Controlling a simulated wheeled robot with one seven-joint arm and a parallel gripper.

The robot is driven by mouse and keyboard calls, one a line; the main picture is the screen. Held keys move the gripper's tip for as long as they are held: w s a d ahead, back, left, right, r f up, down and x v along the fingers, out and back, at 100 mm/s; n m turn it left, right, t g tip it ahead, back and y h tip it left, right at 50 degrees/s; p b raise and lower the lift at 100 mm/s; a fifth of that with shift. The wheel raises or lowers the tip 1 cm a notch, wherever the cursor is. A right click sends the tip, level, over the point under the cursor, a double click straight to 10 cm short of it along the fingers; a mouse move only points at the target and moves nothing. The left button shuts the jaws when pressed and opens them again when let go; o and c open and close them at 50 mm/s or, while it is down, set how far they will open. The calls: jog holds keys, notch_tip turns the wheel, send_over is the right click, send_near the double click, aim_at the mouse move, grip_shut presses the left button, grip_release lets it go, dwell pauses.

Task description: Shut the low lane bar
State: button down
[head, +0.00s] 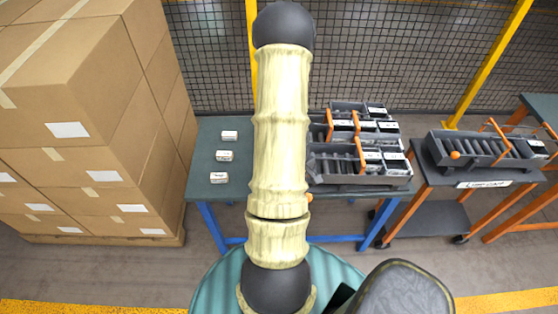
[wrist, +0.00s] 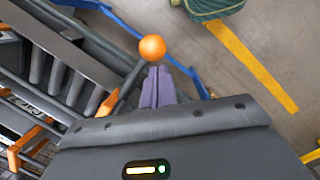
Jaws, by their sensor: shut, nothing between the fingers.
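The stepped dark lane rack (head: 355,178) stands on the right of the green-topped table in the head view, with orange bars across its lanes. An orange bar (head: 360,155) crosses the lowest, front lane. An orange ball knob (head: 309,198) shows at the right edge of my arm, low at the rack's front left. In the wrist view an orange knob (wrist: 152,47) sits just past the tips of my gripper (wrist: 157,75), in line with them; I cannot tell if they touch. My gripper is shut and empty. In the head view my arm hides it.
Several small white boxes (head: 224,156) lie on the table (head: 205,187) left of my arm. Stacked cartons (head: 90,110) stand at the left. A cart (head: 430,180) at the right carries another lane tray (head: 480,150) with an orange bar. A mesh fence (head: 400,60) closes the back.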

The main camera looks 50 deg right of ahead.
jog(key=shift+s, duration=0.15)
dwell(0.6)
jog(key=w+r, duration=0.5)
jog(key=r, duration=0.5)
jog(key=shift+w+a+r, duration=0.15)
jog(key=shift+a+r, duration=0.05)
jog(key=shift+r, duration=0.05)
jog(key=shift+w, duration=0.1)
dwell(0.3)
